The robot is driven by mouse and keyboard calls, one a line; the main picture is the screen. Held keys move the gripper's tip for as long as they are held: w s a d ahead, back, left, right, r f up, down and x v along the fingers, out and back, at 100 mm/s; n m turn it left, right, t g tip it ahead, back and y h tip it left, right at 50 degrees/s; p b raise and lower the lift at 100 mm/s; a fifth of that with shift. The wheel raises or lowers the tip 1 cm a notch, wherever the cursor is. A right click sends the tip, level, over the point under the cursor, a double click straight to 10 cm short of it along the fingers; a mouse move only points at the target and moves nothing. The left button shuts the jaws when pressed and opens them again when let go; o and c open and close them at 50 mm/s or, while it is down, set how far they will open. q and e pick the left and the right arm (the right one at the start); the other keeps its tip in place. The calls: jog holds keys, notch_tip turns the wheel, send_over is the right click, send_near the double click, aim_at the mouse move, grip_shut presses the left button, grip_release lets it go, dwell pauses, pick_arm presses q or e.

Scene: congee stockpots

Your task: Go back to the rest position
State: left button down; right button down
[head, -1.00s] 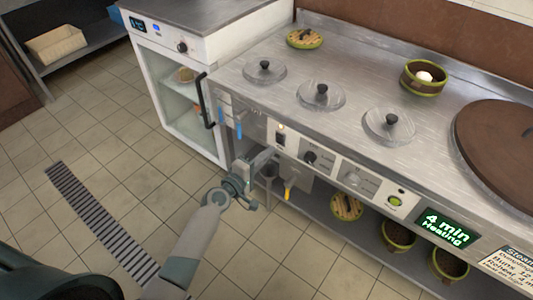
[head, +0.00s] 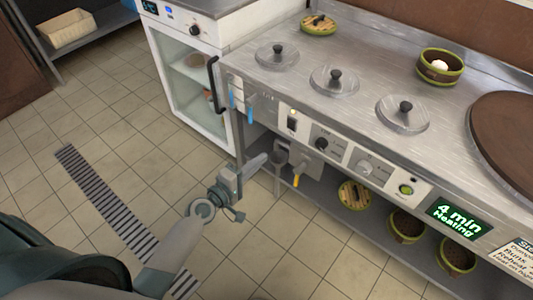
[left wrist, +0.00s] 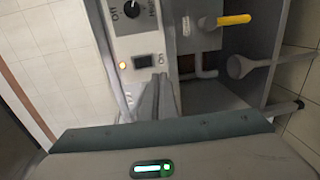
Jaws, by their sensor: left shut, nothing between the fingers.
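My left gripper (head: 262,160) is shut and empty, in front of the cooking counter, below and left of the rocker switch (head: 292,121). In the left wrist view its closed fingers (left wrist: 155,95) point toward the front panel, below the dark switch (left wrist: 143,61) and its small orange light (left wrist: 122,65). The fingers look apart from the panel in the head view. My right gripper is in neither view.
A yellow-handled valve (head: 296,181) and an open lower shelf are close to the gripper. The tiled floor (head: 100,150) at left is clear.

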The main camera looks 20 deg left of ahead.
pick_arm(q)
jog(key=shift+s+a, duration=0.2)
jog(key=shift+s, duration=0.45)
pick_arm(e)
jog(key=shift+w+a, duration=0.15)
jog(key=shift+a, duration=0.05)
pick_arm(q)
jog(key=shift+f, duration=0.15)
